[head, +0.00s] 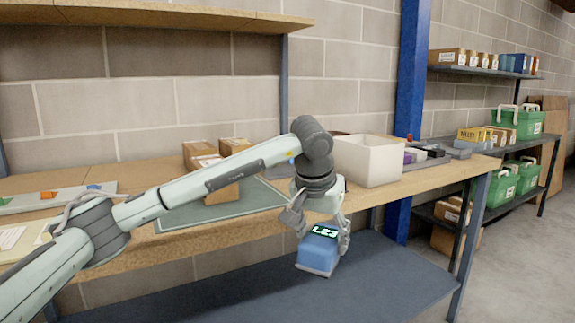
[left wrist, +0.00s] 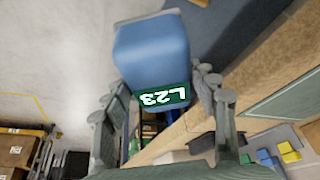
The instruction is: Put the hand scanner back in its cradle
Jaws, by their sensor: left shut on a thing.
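The hand scanner (head: 319,252) is a blue, boxy device with a pale end and a small screen reading L23. It hangs just off the front edge of the workbench, above a lower blue-grey shelf. My left gripper (head: 320,229) points down and is shut on it, with a finger on each side. In the left wrist view the scanner (left wrist: 152,52) sits between the fingers of the gripper (left wrist: 160,95), its screen toward the palm. I cannot make out the cradle for certain. My right gripper is not in view.
The workbench (head: 225,227) carries a green mat (head: 190,218), brown boxes (head: 200,158), a white bin (head: 368,160) and a grey tray (head: 428,163) with dark and purple items. A blue post (head: 410,75) stands behind. Racks with green crates (head: 518,122) are at right.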

